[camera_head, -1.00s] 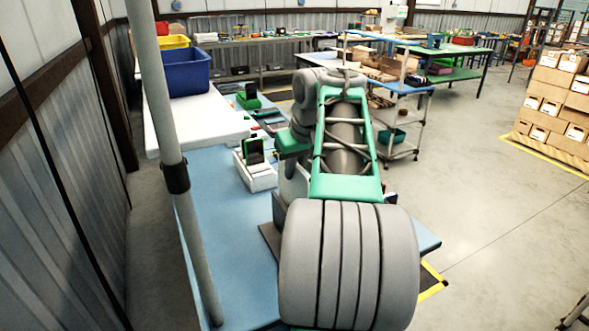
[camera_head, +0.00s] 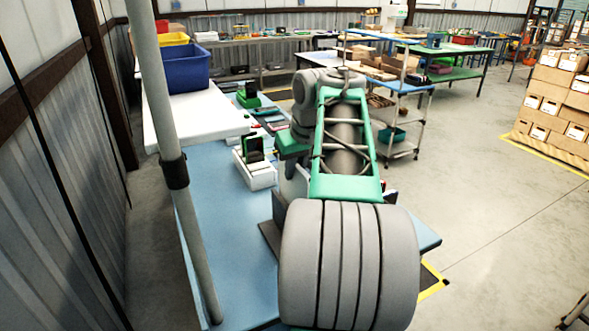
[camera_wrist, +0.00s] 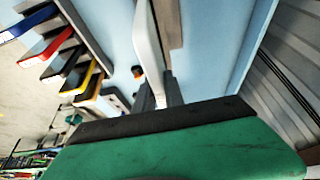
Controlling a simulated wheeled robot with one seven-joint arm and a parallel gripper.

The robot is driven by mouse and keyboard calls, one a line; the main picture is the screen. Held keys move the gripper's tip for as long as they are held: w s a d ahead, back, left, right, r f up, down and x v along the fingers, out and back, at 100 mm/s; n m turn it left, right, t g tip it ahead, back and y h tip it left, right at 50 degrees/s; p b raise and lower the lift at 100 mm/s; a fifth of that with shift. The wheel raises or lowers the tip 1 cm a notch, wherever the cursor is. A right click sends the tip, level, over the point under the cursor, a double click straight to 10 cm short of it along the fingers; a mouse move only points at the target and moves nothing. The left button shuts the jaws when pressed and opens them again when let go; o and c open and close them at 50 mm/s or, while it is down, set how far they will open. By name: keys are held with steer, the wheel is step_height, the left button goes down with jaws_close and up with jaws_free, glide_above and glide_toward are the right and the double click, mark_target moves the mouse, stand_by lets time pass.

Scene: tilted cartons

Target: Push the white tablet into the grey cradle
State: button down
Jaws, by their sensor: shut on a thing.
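In the wrist view a thin white slab, seen nearly edge-on, is the white tablet (camera_wrist: 147,35). My gripper (camera_wrist: 160,92) is shut on its near end, with a dark grey finger on each side. The tablet reaches away from the fingers over the light blue table. A grey-brown strip (camera_wrist: 173,25) lies close beside the tablet; I cannot tell whether it is the grey cradle or whether they touch. In the head view my arm hides the gripper and the tablet, and I cannot make out the cradle there.
A white stand with a dark-faced, green-edged device (camera_head: 254,150) is left of my arm on the blue table (camera_head: 215,215). A blue bin (camera_head: 181,68) stands on the white table behind. Coloured items (camera_wrist: 75,60) line the left of the wrist view. A pole (camera_head: 165,120) rises at left.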

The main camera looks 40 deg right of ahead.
steer(key=shift+f, duration=0.1)
steer(key=c, duration=1.3)
jaws_free()
steer(key=shift+c, duration=0.2)
steer(key=shift+o, duration=0.3)
steer(key=o, duration=0.3)
steer(key=shift+o, duration=0.2)
step_height(320, 180, up, 7)
steer(key=p, duration=0.7)
